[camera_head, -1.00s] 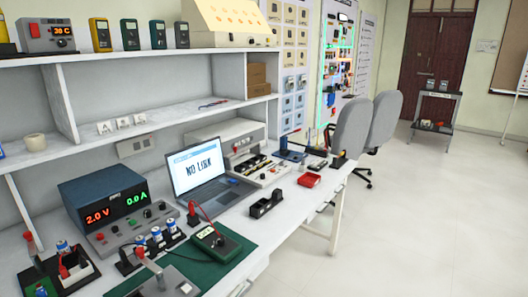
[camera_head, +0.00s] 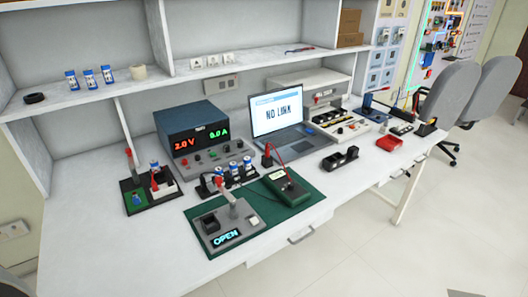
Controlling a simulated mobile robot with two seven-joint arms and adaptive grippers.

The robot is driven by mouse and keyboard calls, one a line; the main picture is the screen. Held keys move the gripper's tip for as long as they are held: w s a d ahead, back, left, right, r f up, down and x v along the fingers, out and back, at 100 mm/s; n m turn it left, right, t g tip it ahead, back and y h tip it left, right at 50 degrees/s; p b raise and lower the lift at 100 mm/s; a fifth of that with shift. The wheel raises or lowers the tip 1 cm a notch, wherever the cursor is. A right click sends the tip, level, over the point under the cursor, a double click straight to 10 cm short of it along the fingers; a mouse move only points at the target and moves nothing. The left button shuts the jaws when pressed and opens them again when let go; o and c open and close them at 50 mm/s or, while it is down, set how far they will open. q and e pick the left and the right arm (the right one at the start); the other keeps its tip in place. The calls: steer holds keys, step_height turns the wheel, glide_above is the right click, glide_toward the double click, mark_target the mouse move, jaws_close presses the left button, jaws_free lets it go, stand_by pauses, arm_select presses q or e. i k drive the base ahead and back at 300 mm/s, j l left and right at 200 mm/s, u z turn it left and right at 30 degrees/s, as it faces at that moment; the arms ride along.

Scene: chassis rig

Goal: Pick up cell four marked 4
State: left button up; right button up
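Several blue-and-white cells stand in a black holder (camera_head: 232,182) on the bench, in front of the power supply. More such cells (camera_head: 90,78) stand upright on the shelf at the upper left. Another small blue-and-white cell (camera_head: 155,168) shows at a black stand with a red-topped lever, left of the power supply. The marks on the cells are too small to read, so I cannot tell which is marked 4. Neither of my grippers is in view.
The power supply (camera_head: 192,136) reads 2.0 V and 0.0 A. A laptop (camera_head: 279,118) shows NO LINK. A grey device (camera_head: 228,226) reading OPEN and a meter (camera_head: 286,187) sit on a green mat (camera_head: 282,212). The bench's front left is bare. Chairs stand at right.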

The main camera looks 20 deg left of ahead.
mark_target(246, 161)
steer(key=i+l+u, duration=0.1)
steer(key=u, duration=0.8)
steer(key=i+l+u, duration=0.1)
steer(key=l+u, duration=0.2)
steer(key=l, duration=0.2)
steer(key=l+u, duration=0.3)
steer(key=l, duration=0.15)
steer(key=l+u, duration=0.25)
steer(key=l, duration=0.7)
